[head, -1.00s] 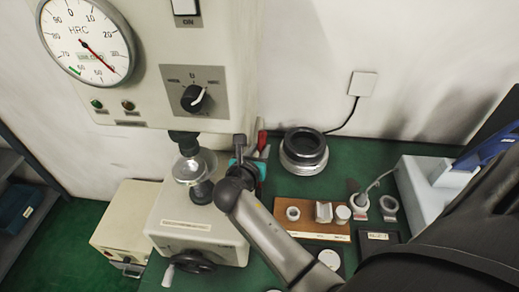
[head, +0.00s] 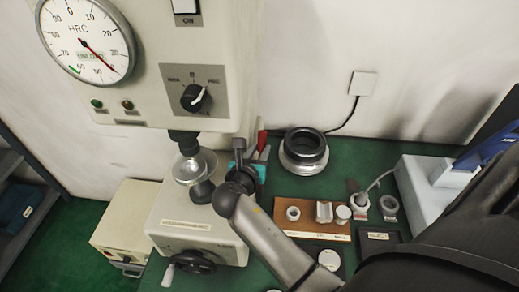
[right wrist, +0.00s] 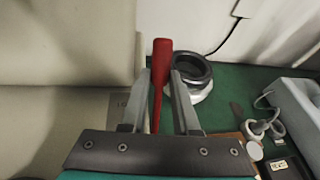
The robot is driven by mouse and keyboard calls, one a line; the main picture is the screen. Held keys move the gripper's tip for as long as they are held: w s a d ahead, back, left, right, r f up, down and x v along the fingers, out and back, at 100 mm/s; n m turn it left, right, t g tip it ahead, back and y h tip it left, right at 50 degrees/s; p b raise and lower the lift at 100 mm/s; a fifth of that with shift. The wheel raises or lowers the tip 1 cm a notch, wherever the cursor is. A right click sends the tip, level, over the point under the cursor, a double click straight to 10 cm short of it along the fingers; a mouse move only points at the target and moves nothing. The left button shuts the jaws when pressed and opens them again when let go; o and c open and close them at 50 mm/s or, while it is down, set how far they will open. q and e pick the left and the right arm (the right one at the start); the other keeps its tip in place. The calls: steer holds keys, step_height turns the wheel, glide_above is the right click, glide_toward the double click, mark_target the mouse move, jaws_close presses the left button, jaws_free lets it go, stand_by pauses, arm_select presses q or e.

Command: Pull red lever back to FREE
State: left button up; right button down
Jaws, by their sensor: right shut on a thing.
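The red lever (head: 262,139) stands at the right side of the hardness tester, its tip showing just beyond my right gripper (head: 258,157). In the right wrist view the lever (right wrist: 160,65) rises upright, tilted slightly, between the two grey fingers of my right gripper (right wrist: 163,92). The gripper is shut on it. The lever's lower end is hidden behind the gripper's dark plate. A small marked plate (right wrist: 119,104) on the machine is partly hidden by the left finger. No FREE marking is readable. My left gripper is not in view.
The tester (head: 150,95) carries a dial (head: 85,40) and a selector knob (head: 196,97). A stack of rings (head: 303,150) stands close right of the lever. A brown board (head: 312,226) with small parts and a white device (head: 425,190) are farther right.

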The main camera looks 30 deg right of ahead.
steer(key=shift+s+a+t+h+b, duration=0.3)
steer(key=shift+s+a+t, duration=0.1)
steer(key=shift+s+t, duration=0.15)
steer(key=shift+s+a+r+t+h+b, duration=0.1)
steer(key=shift+s+a+t+h+b, duration=0.45)
steer(key=shift+s+a+h+b, duration=0.25)
steer(key=shift+s+a+r+b, duration=0.15)
steer(key=shift+s+r+b, duration=0.05)
steer(key=shift+s+b, duration=0.2)
steer(key=c, duration=0.9)
jaws_free()
